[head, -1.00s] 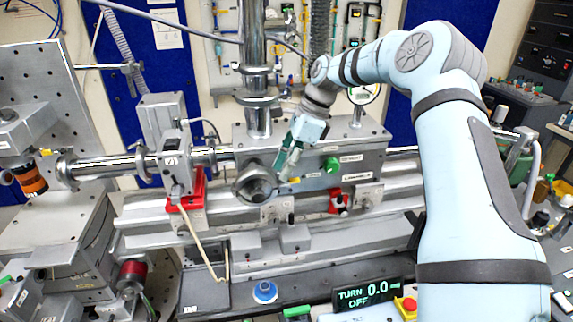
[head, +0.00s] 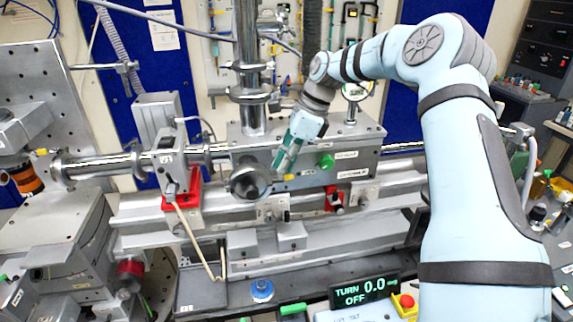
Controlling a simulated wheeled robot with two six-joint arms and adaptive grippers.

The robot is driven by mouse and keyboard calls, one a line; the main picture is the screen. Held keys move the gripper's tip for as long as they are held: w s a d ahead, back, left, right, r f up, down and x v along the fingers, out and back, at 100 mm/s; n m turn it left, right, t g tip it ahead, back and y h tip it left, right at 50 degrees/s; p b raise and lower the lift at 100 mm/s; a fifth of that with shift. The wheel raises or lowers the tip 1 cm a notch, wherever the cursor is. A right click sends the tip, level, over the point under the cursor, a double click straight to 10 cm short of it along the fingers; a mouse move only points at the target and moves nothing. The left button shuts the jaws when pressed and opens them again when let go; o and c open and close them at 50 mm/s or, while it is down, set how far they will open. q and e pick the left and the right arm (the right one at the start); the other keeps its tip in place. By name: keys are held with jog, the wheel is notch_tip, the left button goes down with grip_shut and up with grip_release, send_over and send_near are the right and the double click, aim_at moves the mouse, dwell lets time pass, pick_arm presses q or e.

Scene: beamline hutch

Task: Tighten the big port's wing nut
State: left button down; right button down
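The big port (head: 250,180) is a round metal flange on the front of the grey chamber (head: 345,162). My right gripper (head: 280,167) reaches down from the upper right, with its green-and-grey fingers at the port's upper right rim. The wing nut cannot be made out; the fingers cover that side of the rim. I cannot tell whether the fingers touch anything or how far apart they are. A display (head: 363,290) in front reads "TURN 0.0" and "OFF". My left gripper is out of view.
A green knob (head: 327,161) and a small yellow tag (head: 290,177) sit right of the port. A vertical pipe (head: 250,70) rises behind it. A red button (head: 406,301) is at the front.

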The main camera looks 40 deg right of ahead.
jog(key=m+b, duration=0.2)
jog(key=shift+s+a+f+m+t+h+b, duration=0.1)
jog(key=shift+a+f+m+t+h+b, duration=0.1)
jog(key=shift+m+t+h+b, duration=0.15)
jog(key=shift+r+m+h+b, duration=0.15)
jog(key=shift+m+h+b, duration=0.3)
jog(key=shift+m+b, duration=0.4)
jog(key=shift+t, duration=0.25)
jog(key=c, duration=1.8)
grip_release()
jog(key=shift+a, duration=0.1)
jog(key=shift+c, duration=0.2)
